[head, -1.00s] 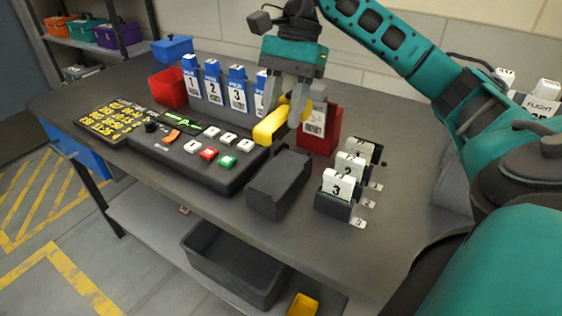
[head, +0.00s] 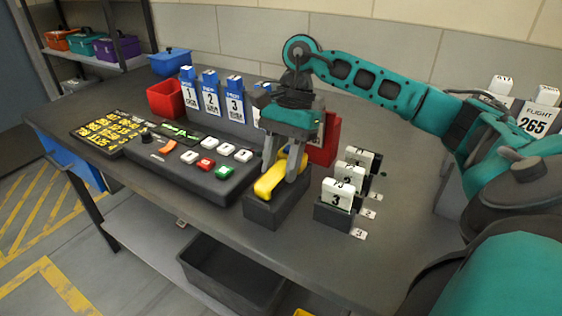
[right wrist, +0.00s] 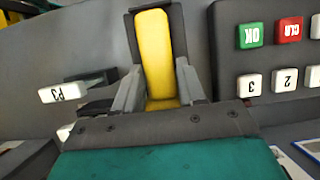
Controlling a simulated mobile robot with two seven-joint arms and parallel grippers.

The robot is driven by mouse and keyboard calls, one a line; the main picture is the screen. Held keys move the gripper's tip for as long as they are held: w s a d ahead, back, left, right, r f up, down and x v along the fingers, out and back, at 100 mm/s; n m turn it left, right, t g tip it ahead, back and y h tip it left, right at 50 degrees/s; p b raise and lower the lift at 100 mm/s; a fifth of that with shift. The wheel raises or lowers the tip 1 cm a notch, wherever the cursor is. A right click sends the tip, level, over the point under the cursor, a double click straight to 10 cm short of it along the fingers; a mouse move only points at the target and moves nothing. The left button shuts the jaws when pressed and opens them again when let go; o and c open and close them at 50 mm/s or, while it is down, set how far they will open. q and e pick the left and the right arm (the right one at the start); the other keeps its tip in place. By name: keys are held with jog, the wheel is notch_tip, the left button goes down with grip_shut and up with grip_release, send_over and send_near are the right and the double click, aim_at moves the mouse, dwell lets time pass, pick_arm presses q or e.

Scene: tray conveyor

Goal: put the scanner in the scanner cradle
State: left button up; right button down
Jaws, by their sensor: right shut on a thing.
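The yellow scanner (head: 268,184) is between the fingers of my right gripper (head: 282,175), which is shut on it. It is at the top of the dark grey scanner cradle (head: 262,213) on the table. In the right wrist view the scanner (right wrist: 156,52) lies within the outline of the cradle (right wrist: 179,42), with dark walls on both sides. I cannot tell whether it rests on the cradle's floor. My left gripper is not in view.
A black console (head: 210,183) with coloured keys stands close to the cradle's left. Small holders with numbered white cards (head: 337,195) stand to its right. A red holder (head: 325,145) is behind, near the blue numbered packs (head: 210,97) and a red bin (head: 166,98).

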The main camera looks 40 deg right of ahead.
jog(key=c, duration=1.1)
grip_release()
jog(key=shift+f, duration=0.15)
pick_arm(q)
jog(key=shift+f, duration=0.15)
pick_arm(e)
jog(key=o, duration=0.4)
jog(key=shift+o, duration=0.2)
jog(key=shift+r, duration=0.3)
jog(key=p+v, duration=0.2)
jog(key=v, duration=0.9)
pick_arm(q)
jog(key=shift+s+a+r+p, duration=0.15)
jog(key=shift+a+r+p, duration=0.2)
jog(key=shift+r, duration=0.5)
pick_arm(e)
jog(key=shift+d+r, duration=0.25)
jog(key=shift+r, duration=0.1)
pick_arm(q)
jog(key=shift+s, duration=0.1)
